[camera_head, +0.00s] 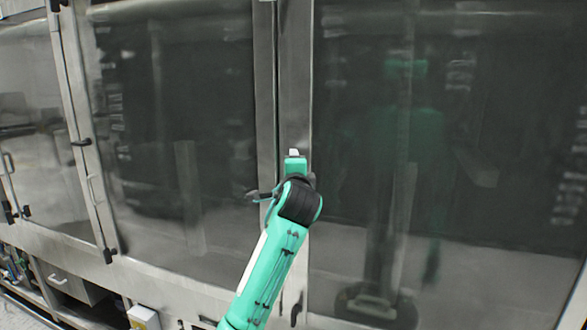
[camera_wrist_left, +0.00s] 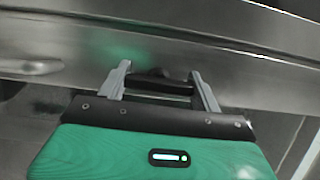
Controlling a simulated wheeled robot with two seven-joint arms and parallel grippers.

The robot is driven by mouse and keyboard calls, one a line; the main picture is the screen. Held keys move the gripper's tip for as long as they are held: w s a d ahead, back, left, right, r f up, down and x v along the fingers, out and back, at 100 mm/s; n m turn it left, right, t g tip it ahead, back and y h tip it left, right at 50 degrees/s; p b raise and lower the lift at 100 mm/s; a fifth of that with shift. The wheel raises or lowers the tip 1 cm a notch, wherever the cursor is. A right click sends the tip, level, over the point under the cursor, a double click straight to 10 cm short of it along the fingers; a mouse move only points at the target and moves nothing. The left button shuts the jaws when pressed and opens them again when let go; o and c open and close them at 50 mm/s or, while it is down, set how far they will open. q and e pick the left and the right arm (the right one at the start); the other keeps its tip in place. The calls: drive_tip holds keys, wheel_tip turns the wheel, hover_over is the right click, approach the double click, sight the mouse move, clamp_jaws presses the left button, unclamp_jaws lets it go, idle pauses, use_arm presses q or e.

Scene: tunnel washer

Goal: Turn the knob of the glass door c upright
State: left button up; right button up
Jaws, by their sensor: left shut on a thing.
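The glass door (camera_head: 430,150) with a steel frame post (camera_head: 297,80) stands in front of me. My left arm reaches up to this post in the head view, and its wrist hides the knob and fingertips there. In the left wrist view my left gripper (camera_wrist_left: 158,76) has its two grey fingers on either side of a dark knob (camera_wrist_left: 160,86) and is shut on it. The knob's dark bar lies between the fingers, roughly along the steel band (camera_wrist_left: 250,80) behind it. My right gripper is in neither view.
Another dark knob (camera_head: 297,310) sits lower on the same post. More glass doors (camera_head: 175,110) stand to the left, with black knobs (camera_head: 80,142) on their frame. A pale metal handle (camera_wrist_left: 30,67) shows left of my gripper in the wrist view.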

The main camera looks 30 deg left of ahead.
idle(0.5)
use_arm(q)
drive_tip(key=o, duration=1)
drive_tip(key=shift+s+d+f, duration=0.1)
drive_tip(key=shift+s+d, duration=0.05)
drive_tip(key=shift+s, duration=0.1)
drive_tip(key=b+v, duration=0.5)
drive_tip(key=v, duration=0.8)
drive_tip(key=shift+s+d, duration=0.1)
